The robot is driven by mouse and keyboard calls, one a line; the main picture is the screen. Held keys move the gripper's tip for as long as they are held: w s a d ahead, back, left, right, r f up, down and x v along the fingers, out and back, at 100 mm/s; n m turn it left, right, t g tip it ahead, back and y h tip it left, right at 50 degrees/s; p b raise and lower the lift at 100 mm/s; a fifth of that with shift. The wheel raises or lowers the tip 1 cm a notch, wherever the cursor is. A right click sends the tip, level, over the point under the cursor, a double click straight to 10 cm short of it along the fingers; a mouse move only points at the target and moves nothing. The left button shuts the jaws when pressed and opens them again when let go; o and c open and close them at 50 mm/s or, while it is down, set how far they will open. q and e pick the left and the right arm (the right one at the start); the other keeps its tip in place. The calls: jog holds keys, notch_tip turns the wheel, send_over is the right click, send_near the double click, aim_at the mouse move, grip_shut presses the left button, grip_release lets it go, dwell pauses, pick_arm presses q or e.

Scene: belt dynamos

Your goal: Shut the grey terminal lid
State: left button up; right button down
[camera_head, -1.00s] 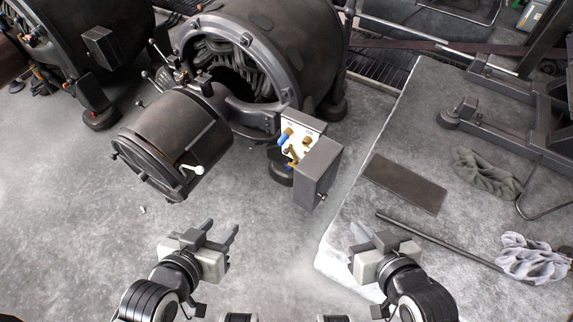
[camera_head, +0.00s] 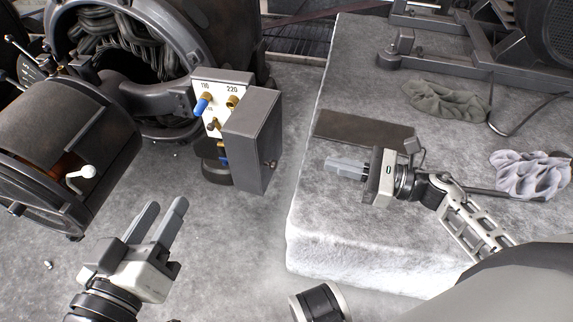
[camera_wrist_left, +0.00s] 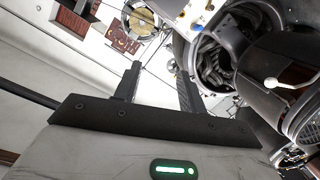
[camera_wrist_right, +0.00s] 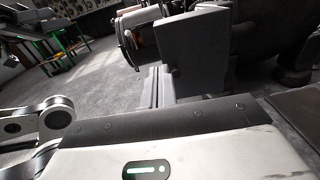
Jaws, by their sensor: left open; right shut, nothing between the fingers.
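The grey terminal lid (camera_head: 252,140) stands open on the right side of a white terminal panel (camera_head: 222,102) marked 110 and 220, with brass posts and blue caps. The lid also shows in the right wrist view (camera_wrist_right: 194,50), close beyond the right fingers. My right gripper (camera_head: 330,168) is shut and empty, to the right of the lid and apart from it, above the pale slab. My left gripper (camera_head: 167,218) is open and empty, below and left of the lid, above the floor. Its spread fingers (camera_wrist_left: 157,85) show in the left wrist view.
A large dark dynamo (camera_head: 150,50) stands behind the panel. A drum with a white-handled lever (camera_head: 80,176) is at left. The pale slab (camera_head: 345,236) holds a dark plate (camera_head: 362,133), a green cloth (camera_head: 448,102) and a grey-white cloth (camera_head: 530,175). Floor between the grippers is clear.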

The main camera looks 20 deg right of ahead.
aim_at(258, 147)
jog(key=b+x, duration=0.1)
jog(key=x, duration=1.2)
jog(key=shift+w+a, duration=0.25)
jog(key=shift+a, duration=0.1)
jog(key=shift+a, duration=0.15)
